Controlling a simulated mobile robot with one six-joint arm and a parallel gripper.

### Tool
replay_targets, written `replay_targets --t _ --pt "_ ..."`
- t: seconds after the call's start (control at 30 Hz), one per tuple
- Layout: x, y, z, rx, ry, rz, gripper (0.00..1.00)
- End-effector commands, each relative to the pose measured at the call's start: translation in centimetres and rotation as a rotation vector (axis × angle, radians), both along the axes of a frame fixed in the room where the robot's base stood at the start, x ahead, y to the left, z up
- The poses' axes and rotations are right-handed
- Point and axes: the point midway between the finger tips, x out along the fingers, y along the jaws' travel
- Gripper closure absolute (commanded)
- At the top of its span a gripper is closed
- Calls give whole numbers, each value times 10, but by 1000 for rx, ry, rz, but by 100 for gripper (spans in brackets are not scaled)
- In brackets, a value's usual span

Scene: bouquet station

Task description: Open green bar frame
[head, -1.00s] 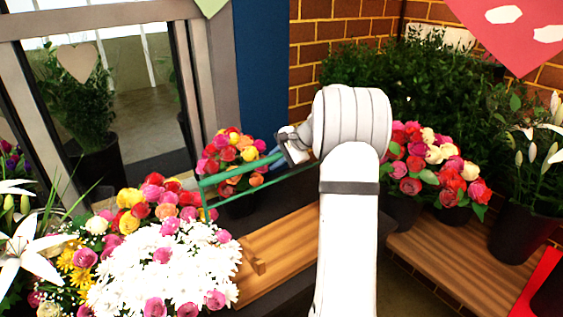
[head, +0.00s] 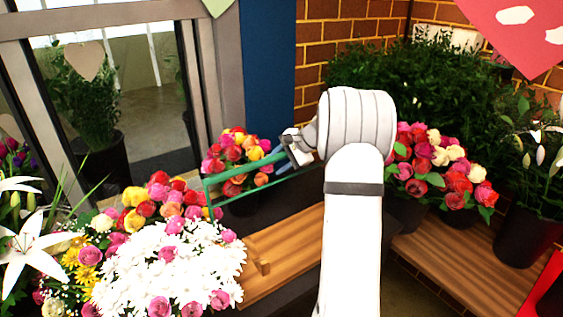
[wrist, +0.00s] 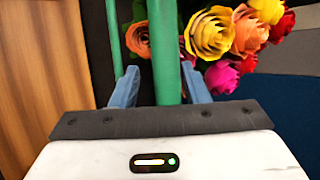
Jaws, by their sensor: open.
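The green bar frame (head: 238,170) is made of thin green bars. It stands in front of a rose bouquet, left of my arm in the head view, with its right end hidden behind my gripper. My gripper (head: 280,160) is at that end. In the wrist view a thick green bar (wrist: 165,45) runs lengthwise between the two blue-grey fingers of my gripper (wrist: 161,86). The fingers stand apart, with gaps to the bar on both sides. A thinner green bar (wrist: 115,40) lies to the left, outside the left finger.
Roses (wrist: 225,35) are close beyond the right finger. White daisies (head: 175,265) and mixed flowers crowd the lower left. A wooden bench (head: 285,255) runs below the frame. Potted roses (head: 440,170) stand right of my arm.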

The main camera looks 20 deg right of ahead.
Motion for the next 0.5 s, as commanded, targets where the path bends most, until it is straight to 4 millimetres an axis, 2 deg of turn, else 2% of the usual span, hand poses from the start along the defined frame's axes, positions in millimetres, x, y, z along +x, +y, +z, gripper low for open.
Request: replay_targets --t 0.17,0.5 --pt "-7 -9 12 -2 -4 -3 59" --pt "-34 -33 50 -1 -1 0 59"
